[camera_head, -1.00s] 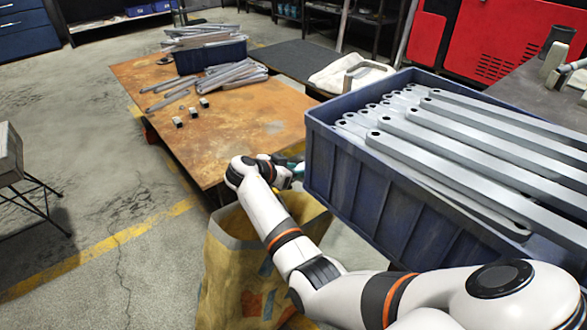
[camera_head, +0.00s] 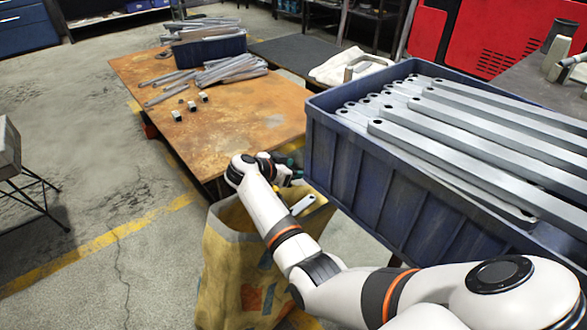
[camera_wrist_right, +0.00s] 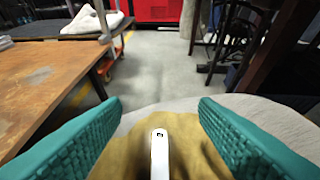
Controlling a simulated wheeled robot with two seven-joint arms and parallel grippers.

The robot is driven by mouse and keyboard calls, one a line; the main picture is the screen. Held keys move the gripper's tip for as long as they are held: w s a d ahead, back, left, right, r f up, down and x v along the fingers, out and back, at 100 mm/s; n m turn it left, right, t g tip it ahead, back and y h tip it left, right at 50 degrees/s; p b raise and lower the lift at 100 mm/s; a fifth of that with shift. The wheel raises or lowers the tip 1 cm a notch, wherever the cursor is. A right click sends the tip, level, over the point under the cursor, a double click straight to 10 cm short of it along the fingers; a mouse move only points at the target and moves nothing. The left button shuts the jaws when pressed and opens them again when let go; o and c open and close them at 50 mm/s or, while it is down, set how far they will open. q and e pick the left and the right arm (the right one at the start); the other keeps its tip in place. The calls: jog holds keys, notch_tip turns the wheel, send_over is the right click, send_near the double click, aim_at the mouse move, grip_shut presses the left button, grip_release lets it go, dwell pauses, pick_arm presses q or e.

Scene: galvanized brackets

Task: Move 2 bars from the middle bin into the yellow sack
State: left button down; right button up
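The large blue bin (camera_head: 345,170) stands at the right, heaped with long grey bars (camera_head: 470,135). The yellow sack (camera_head: 225,262) stands open on the floor below the bin, left of it. My right gripper (camera_head: 293,172) is over the sack mouth, partly hidden by its own wrist. In the right wrist view, its green fingers (camera_wrist_right: 158,108) are spread wide with nothing between the tips. One bar (camera_wrist_right: 160,152) stands in the sack below them; its end (camera_head: 302,205) shows at the sack's mouth in the head view. My left gripper is out of view.
A rusty table (camera_head: 235,125) stands beyond the sack, with loose bars, small blocks and a smaller dark blue bin (camera_head: 208,50). A white cloth (camera_head: 345,65) lies behind the large bin. Open concrete floor lies at the left.

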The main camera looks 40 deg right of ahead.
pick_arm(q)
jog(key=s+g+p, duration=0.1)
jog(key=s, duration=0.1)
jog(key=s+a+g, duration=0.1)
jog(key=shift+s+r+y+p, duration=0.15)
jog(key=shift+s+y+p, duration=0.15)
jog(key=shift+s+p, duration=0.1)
pick_arm(e)
jog(key=v, duration=1.2)
jog(key=shift+w, duration=0.1)
